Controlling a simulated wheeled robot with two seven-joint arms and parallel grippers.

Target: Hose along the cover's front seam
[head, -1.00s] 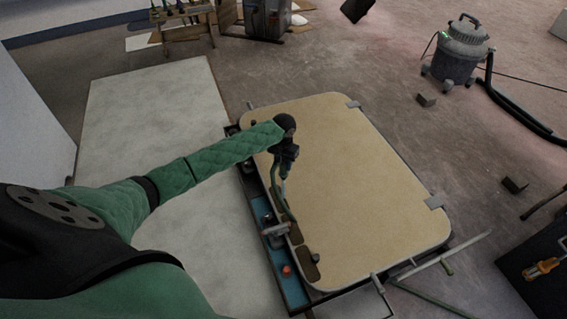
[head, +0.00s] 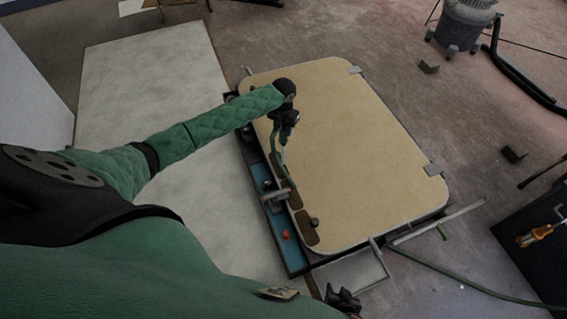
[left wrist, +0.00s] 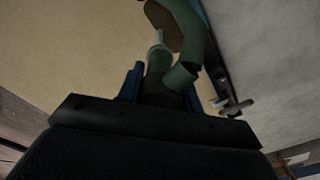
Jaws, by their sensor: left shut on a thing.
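The cover (head: 355,150) is a large tan panel with rounded corners, lying flat on a bench. My left gripper (head: 284,140) is over the cover near its left edge, shut on a green hose (head: 278,168). The hose curves down toward that edge and a metal clamp. In the left wrist view the hose (left wrist: 187,50) bends between my gripper's blue fingers (left wrist: 155,82), with a pale nozzle-like tip pointing at the cover (left wrist: 70,50). My right gripper (head: 343,300) is at the bottom edge of the head view, off the cover; its jaws are too small and dark to read.
A blue tray strip (head: 281,225) with an orange knob (head: 286,234) runs along the cover's left edge. Brown patches (head: 305,228) lie along that edge. A vacuum (head: 464,25) stands on the floor.

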